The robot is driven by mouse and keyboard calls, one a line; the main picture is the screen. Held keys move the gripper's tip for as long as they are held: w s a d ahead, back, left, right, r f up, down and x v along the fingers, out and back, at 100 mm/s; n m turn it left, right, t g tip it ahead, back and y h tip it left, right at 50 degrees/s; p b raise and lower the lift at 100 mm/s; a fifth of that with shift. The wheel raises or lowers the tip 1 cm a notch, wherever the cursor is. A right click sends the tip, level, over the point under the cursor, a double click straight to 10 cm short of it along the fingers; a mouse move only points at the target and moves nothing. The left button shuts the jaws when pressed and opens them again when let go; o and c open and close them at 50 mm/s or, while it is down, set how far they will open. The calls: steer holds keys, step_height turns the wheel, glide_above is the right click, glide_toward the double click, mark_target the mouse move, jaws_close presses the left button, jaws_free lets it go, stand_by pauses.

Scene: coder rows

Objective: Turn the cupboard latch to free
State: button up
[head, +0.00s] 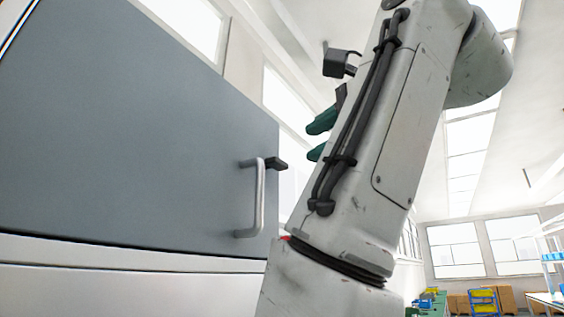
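The cupboard door (130,130) is a flat grey panel filling the left of the head view. A silver bar handle (258,198) stands upright near its right edge. A small black latch (277,164) sits by the top of the handle and points right, roughly level with a slight tilt. My gripper (315,138) shows as green fingertips, partly hidden behind my own arm, up and right of the latch and apart from it. Two fingers appear with a gap between them and nothing visible in it.
My arm covers the middle of the view, close to the right of the door edge. A pale ledge (120,256) runs below the door. Far off at the lower right are cardboard boxes (505,298), a blue rack with yellow bins (483,300) and shelving (550,245).

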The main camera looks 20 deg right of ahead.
mark_target(281, 162)
steer(key=p+x, duration=0.4)
steer(key=x, duration=0.6)
steer(key=shift+w+f, duration=0.1)
steer(key=shift+w, duration=0.15)
steer(key=shift+c, duration=0.4)
jaws_close()
